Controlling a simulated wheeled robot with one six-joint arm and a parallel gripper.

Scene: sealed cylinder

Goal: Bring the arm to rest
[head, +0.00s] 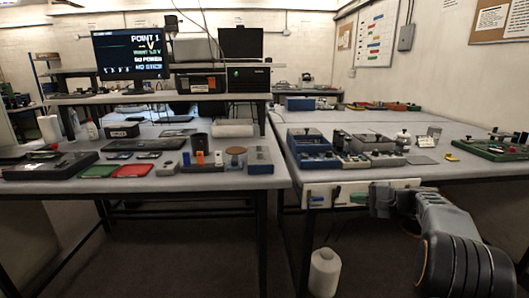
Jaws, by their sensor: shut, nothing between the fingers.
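My gripper (377,200) is in the right half of the head view, in front of the right bench's front edge. It is small and dark grey, and its fingers look closed with nothing held. My arm reaches up to it from the lower right corner. Behind it is a white panel (320,197) on the bench front, with blue, black and green fittings. I cannot tell whether the gripper touches the panel.
The right bench (455,172) carries blue and grey instruments (312,145), a small metal pot (403,137) and a green board (495,148). The left bench (225,182) holds trays and boxes. A white bottle (324,272) stands on the floor. The floor between the benches is open.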

